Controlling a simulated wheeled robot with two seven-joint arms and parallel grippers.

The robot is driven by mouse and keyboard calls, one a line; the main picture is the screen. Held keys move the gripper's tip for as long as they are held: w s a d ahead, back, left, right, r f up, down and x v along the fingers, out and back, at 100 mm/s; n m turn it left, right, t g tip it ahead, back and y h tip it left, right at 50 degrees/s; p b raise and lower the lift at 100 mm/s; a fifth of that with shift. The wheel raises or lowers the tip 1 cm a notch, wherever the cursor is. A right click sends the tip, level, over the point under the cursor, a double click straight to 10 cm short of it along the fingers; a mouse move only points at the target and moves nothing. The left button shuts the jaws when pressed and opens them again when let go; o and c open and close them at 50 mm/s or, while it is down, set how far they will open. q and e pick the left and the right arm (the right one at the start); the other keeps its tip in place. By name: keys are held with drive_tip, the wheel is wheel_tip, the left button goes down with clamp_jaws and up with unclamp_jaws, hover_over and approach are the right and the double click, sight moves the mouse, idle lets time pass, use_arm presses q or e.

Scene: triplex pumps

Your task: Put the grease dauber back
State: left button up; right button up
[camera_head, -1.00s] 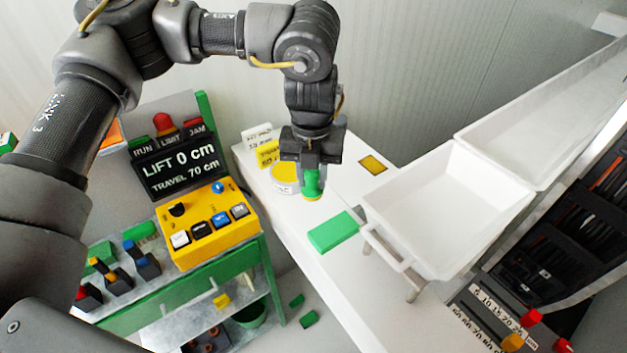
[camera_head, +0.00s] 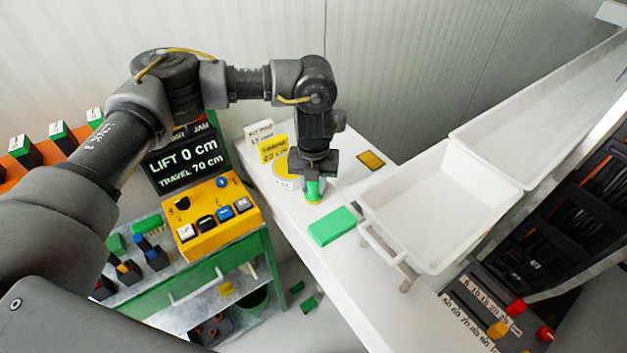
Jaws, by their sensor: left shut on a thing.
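The grease dauber (camera_head: 314,192) looks like a small green piece with a pale yellowish lower end. My left gripper (camera_head: 315,174) is shut on its top, and the jaws hide the upper part. It is upright at the white bench top, just right of a round yellow tin (camera_head: 283,180). I cannot tell whether its lower end touches the bench. My right gripper is not in view.
A green block (camera_head: 333,227) lies on the white bench (camera_head: 352,290) in front of the dauber. White trays (camera_head: 430,262) stand to the right. Small label cards (camera_head: 272,149) stand behind the tin. A yellow button box (camera_head: 222,232) is on the left on a green cart (camera_head: 190,288).

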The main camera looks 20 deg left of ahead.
use_arm(q)
drive_tip(key=shift+f, duration=0.15)
drive_tip(key=o, duration=0.7)
drive_tip(key=shift+o, duration=0.9)
drive_tip(key=shift+r, duration=0.3)
drive_tip(key=shift+r+b, duration=0.3)
drive_tip(key=shift+r, duration=0.05)
wheel_tip(320, 180, up, 10)
drive_tip(key=b, duration=0.3)
drive_tip(key=shift+r, duration=0.55)
